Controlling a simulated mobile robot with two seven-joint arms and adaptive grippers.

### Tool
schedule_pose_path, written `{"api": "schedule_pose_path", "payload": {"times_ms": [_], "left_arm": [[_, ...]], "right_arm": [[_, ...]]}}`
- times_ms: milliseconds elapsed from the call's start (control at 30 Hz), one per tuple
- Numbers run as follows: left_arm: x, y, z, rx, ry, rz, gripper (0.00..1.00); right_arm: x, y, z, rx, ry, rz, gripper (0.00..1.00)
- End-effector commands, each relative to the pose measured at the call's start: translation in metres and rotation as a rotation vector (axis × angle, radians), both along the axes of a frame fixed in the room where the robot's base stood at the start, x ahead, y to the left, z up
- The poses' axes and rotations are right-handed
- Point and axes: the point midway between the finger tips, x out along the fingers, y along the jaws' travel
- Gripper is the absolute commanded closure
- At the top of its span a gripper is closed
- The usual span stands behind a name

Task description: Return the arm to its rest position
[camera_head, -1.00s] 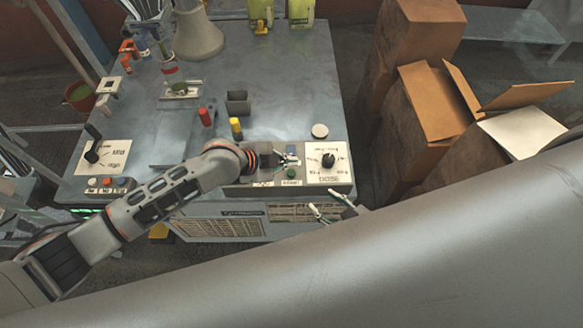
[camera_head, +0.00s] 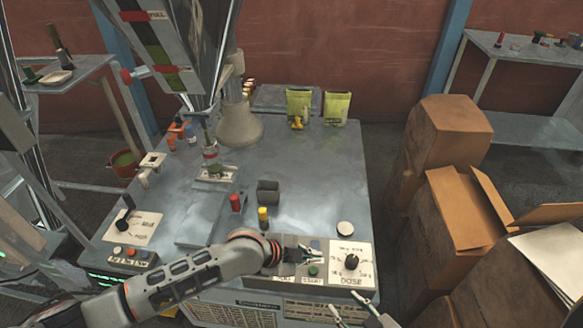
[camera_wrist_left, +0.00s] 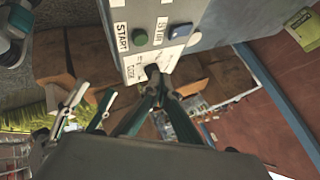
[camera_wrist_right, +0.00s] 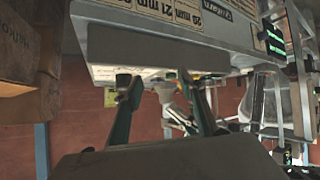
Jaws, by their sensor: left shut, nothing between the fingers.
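My left arm reaches in from the left over the front of the machine table (camera_head: 300,165). My left gripper (camera_head: 312,254) is shut and empty, just left of the black DOSE knob (camera_head: 351,262). In the left wrist view its fingertips (camera_wrist_left: 157,76) meet in front of the control panel (camera_wrist_left: 140,58), close to the knob; contact cannot be told. My right gripper (camera_head: 357,312) is low, in front of the table's front edge. In the right wrist view its two fingers (camera_wrist_right: 156,80) stand apart with nothing held between them.
The green START button (camera_head: 313,270) is beside the left gripper. A yellow-capped item (camera_head: 263,217), a red-capped item (camera_head: 235,202) and a dark square cup (camera_head: 268,191) stand behind the arm. Cardboard boxes (camera_head: 452,210) stand to the right. The table's middle is mostly clear.

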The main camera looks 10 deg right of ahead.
Motion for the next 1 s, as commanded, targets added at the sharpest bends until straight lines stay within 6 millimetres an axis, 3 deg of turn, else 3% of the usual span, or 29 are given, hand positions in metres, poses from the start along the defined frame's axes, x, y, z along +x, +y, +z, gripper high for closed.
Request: {"api": "schedule_pose_path", "payload": {"times_ms": [167,367,567,767,867,1000], "left_arm": [[-0.004,-0.003,0.0,-0.02,0.011,0.014,1.0],[-0.023,-0.013,0.007,-0.173,0.096,0.16,1.0],[-0.028,0.01,0.011,-0.363,0.203,0.424,1.0],[-0.031,0.076,-0.007,-0.487,0.277,0.719,1.0],[-0.039,0.123,-0.022,-0.522,0.296,0.873,1.0],[-0.062,0.2,-0.048,-0.539,0.301,1.084,1.0]], "right_arm": [[0.0,0.0,0.0,0.0,-0.001,0.0,0.6],[0.001,-0.001,0.0,-0.002,-0.001,-0.002,0.6],[-0.001,-0.008,-0.006,-0.01,0.01,-0.011,0.6],[-0.003,-0.014,-0.012,-0.018,0.02,-0.021,0.6],[-0.004,-0.015,-0.014,-0.02,0.024,-0.022,0.6],[-0.007,-0.016,-0.02,-0.023,0.036,-0.026,0.6]]}}
